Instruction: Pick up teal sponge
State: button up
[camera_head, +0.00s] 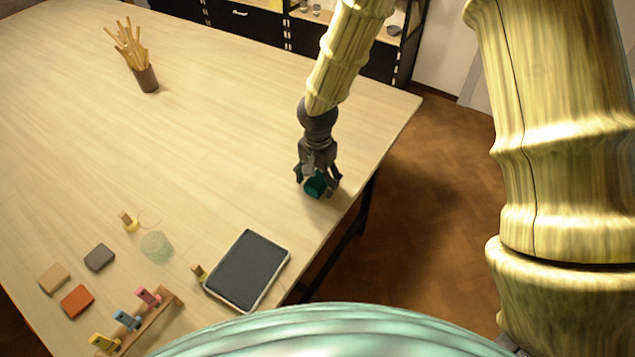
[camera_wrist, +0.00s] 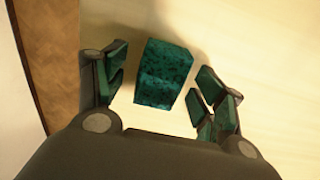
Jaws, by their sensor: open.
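The teal sponge (camera_head: 315,185) is a dark teal block near the right edge of the table. In the wrist view the teal sponge (camera_wrist: 163,74) lies between the two open fingers, with a gap on each side. My gripper (camera_head: 318,180) points down at it, and in the wrist view my gripper (camera_wrist: 158,92) shows teal pads on its fingers. The fingers partly hide the sponge in the head view. I cannot tell whether the sponge touches the table or how far down the fingers reach around it.
The wooden table (camera_head: 210,130) is clear around the gripper, with its edge close on the right. A dark tablet-like board (camera_head: 247,269) lies nearer. A brown cup of sticks (camera_head: 146,78) stands far left. Grey (camera_head: 99,257), tan (camera_head: 54,278) and orange blocks (camera_head: 77,301) lie front left.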

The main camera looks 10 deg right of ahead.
aim_at(318, 179)
jog(key=c, duration=0.9)
jog(key=shift+c, duration=0.2)
jog(key=shift+r, duration=0.1)
jog(key=shift+r+b, duration=0.9)
jog(key=shift+r, duration=0.5)
jog(key=shift+a+r, duration=0.2)
jog(key=shift+a, duration=0.05)
jog(key=a+b, duration=0.1)
jog(key=a, duration=0.4)
jog(key=a+r+b, duration=0.1)
jog(key=a+b, duration=0.1)
jog(key=a, duration=0.3)
jog(key=a+b, duration=0.2)
jog(key=a, duration=0.3)
jog(key=shift+a+r, duration=0.3)
jog(key=shift+r, duration=0.05)
jog(key=shift+c, duration=0.3)
